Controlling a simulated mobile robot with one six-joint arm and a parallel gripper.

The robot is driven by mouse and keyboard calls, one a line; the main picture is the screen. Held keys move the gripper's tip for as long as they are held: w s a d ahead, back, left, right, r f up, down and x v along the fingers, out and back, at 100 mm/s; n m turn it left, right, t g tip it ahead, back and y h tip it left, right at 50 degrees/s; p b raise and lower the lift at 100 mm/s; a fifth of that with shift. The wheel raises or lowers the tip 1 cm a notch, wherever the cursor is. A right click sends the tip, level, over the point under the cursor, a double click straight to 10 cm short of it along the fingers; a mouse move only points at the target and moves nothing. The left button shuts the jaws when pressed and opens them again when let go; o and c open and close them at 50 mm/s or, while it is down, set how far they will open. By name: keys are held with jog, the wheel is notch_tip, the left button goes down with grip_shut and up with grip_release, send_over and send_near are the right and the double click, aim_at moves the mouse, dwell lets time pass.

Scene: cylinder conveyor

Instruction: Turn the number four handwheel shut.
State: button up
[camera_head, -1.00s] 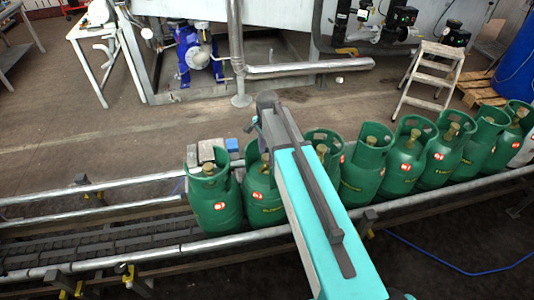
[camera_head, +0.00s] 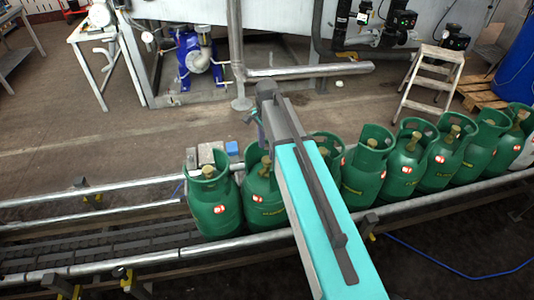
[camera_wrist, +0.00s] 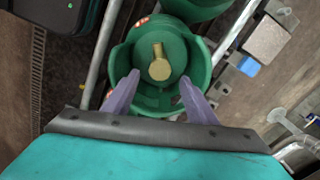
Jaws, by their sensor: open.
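A row of green gas cylinders stands on the conveyor (camera_head: 95,247). Each shows a brass valve inside its collar and most carry a small red and white label; I cannot read a number. In the wrist view one green cylinder (camera_wrist: 172,44) is below my gripper (camera_wrist: 160,77), its brass valve (camera_wrist: 158,62) ahead of and between the fingertips. This appears to be the second cylinder from the left (camera_head: 264,207) in the head view. My gripper is open and empty, its two purple fingers at the collar's opening. Whether they touch anything, I cannot tell. My arm partly hides the third cylinder (camera_head: 327,150).
Metal rails run along both sides of the conveyor. A blue block (camera_head: 232,148) and grey blocks sit behind the left cylinders. A step ladder (camera_head: 430,80), a pallet and a blue drum (camera_head: 516,70) stand at back right. The left stretch of conveyor is empty.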

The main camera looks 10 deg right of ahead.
aim_at(267, 160)
notch_tip(267, 160, up, 9)
jog(key=b, duration=0.1)
jog(key=shift+b, duration=0.3)
jog(key=shift+s, duration=0.1)
dwell(0.7)
